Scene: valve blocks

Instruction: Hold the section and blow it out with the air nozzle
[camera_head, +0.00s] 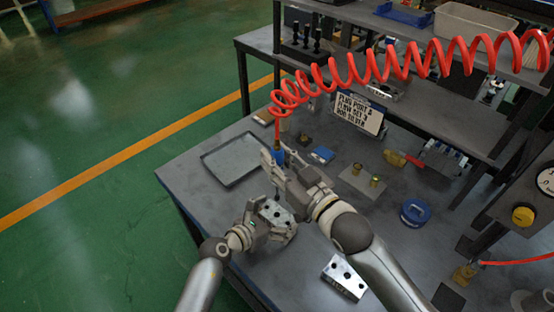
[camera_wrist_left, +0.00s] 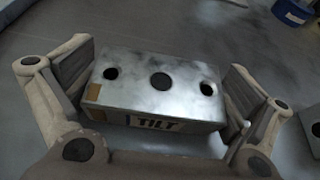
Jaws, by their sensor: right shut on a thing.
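A silver metal section (camera_head: 272,213) with dark round holes in its top is at the front left of the bench. In the left wrist view the section (camera_wrist_left: 160,82) shows three holes and a "TILT" label on its near side. My left gripper (camera_head: 270,218) is open around it, one finger at each end; the gaps look very small. My right gripper (camera_head: 274,160) is shut on the blue air nozzle (camera_head: 278,156), upright behind the section and apart from it.
A red coiled hose (camera_head: 370,72) runs from the nozzle to the upper right. A grey tray (camera_head: 234,160) lies at left. Another metal block (camera_head: 345,278) sits at front right. A blue round container (camera_head: 415,212), brass parts (camera_head: 375,181) and a sign (camera_head: 358,113) stand behind.

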